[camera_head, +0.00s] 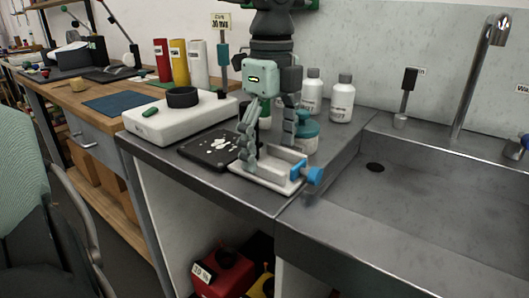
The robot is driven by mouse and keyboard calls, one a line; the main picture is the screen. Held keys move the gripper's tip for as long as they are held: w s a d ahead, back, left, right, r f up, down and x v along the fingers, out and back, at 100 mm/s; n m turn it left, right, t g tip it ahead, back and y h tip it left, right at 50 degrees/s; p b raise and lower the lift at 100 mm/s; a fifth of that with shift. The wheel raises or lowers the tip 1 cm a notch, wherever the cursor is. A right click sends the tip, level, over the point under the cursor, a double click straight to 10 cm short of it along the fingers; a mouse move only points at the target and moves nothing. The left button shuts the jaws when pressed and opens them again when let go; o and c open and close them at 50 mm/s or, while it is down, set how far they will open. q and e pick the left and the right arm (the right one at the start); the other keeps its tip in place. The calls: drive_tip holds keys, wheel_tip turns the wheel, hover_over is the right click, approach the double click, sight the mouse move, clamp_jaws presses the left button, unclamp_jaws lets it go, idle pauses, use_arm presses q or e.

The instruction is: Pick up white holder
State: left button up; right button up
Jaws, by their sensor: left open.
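The white holder (262,182) is a shallow, open tray-like piece near the front corner of the dark bench top. A blue clamp or knob (314,176) sits at its right end. My left gripper (268,152) points down over the holder, with its two grey fingers apart. The fingertips reach down to about the holder's back and left edge, and the left finger covers part of it. I cannot tell whether they touch it. Nothing shows between the fingers. My right gripper is not in view.
A black tray with white bits (205,150) lies just left of the holder. A white device (170,118) stands behind it. White bottles (342,100) and a teal-lidded jar (308,138) stand behind the holder. A sink (440,200) with a tap is on the right.

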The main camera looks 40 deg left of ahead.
use_arm(q)
drive_tip(key=shift+a+f, duration=0.1)
drive_tip(key=shift+f, duration=0.75)
drive_tip(key=shift+c, duration=0.5)
drive_tip(key=c, duration=1.1)
